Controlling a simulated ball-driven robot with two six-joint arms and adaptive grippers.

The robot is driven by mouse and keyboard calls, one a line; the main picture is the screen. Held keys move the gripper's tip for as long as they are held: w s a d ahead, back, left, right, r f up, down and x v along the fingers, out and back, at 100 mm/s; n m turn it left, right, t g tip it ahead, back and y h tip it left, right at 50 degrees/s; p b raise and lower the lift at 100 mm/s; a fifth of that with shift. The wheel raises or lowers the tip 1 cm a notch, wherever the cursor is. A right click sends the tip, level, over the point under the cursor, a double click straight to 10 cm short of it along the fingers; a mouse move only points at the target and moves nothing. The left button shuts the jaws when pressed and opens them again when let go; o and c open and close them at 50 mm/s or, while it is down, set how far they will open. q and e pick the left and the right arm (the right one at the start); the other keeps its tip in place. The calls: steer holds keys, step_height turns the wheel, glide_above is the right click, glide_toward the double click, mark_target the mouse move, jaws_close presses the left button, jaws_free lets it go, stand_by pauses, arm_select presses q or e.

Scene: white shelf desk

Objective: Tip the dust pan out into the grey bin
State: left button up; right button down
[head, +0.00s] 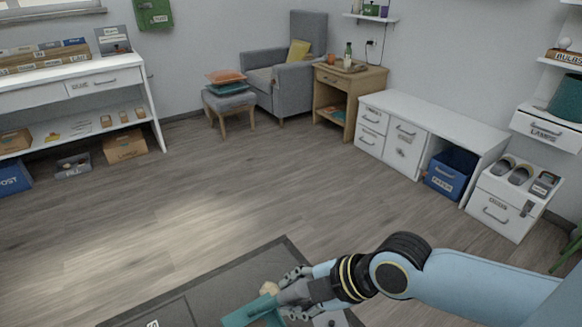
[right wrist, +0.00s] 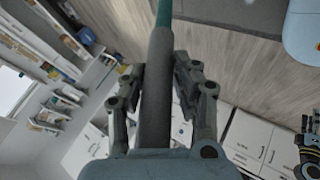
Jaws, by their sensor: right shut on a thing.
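My right gripper (head: 290,290) is low in the head view, with its fingers around the handle of the teal dust pan (head: 248,313). In the right wrist view the gripper (right wrist: 165,85) is shut on the dark grey handle (right wrist: 157,95), and a strip of the teal pan (right wrist: 163,12) shows at the top. The pan is cut off by the bottom edge of the head view, so what lies in it cannot be told. I cannot make out the grey bin for certain in either view.
A dark flat surface (head: 215,283) lies below the pan. A small grey crate (head: 74,166) sits on the floor at the left, beside a cardboard box (head: 125,146). A blue bin (head: 451,172) stands under the white desk (head: 440,125). The middle floor is clear.

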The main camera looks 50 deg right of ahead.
steer(key=shift+t, duration=0.5)
steer(key=shift+s+a+f+b, duration=0.2)
steer(key=shift+s+b, duration=0.15)
steer(key=shift+s, duration=0.35)
steer(key=shift+s+a+f+b, duration=0.1)
steer(key=shift+s+a+b, duration=0.2)
steer(key=shift+s, duration=0.35)
steer(key=shift+s+a+f+b, duration=0.15)
steer(key=shift+s+b, duration=0.2)
steer(key=shift+s, duration=0.35)
